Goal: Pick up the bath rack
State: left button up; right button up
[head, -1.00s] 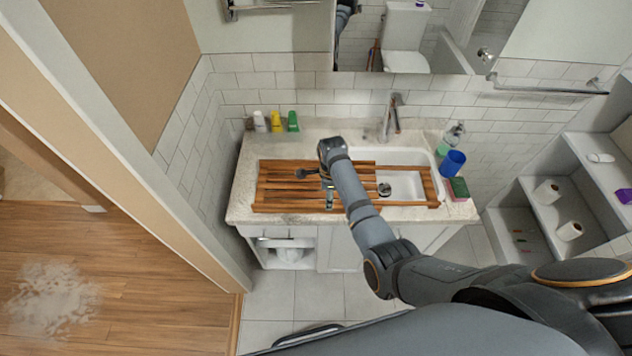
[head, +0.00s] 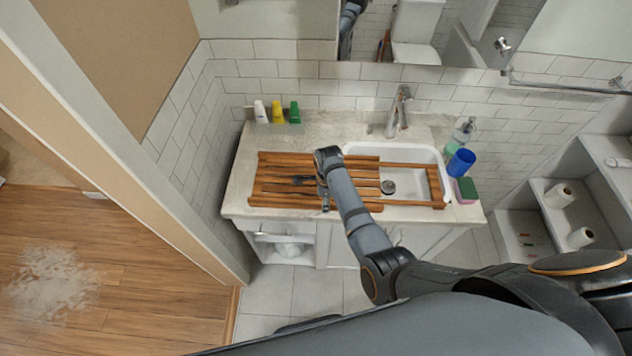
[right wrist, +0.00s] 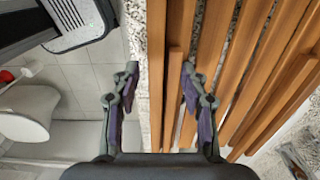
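The bath rack (head: 290,172) is a set of long brown wooden slats lying across the sink and the counter's left part. It also shows in the right wrist view (right wrist: 242,75), with slats running lengthwise. My right gripper (head: 310,191) is over the rack's front part. In the right wrist view my right gripper (right wrist: 158,98) is open, with the front slats between its fingers. One finger is outside the rack's front edge and the other is over the slats. I cannot tell whether either finger touches the wood. My left gripper is not in view.
The white sink (head: 410,180) has a faucet (head: 398,112) behind it. A blue cup (head: 460,162), a soap bottle (head: 463,132) and a green-and-pink sponge (head: 466,190) stand at right. Small white, yellow and green bottles (head: 278,112) stand at back left.

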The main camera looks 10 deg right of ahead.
jog(key=shift+c, duration=1.1)
jog(key=shift+w+d+f, duration=0.15)
jog(key=c, duration=0.5)
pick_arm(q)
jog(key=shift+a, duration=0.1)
pick_arm(e)
grip_shut()
jog(key=shift+w+r, duration=0.1)
jog(key=shift+r, duration=0.1)
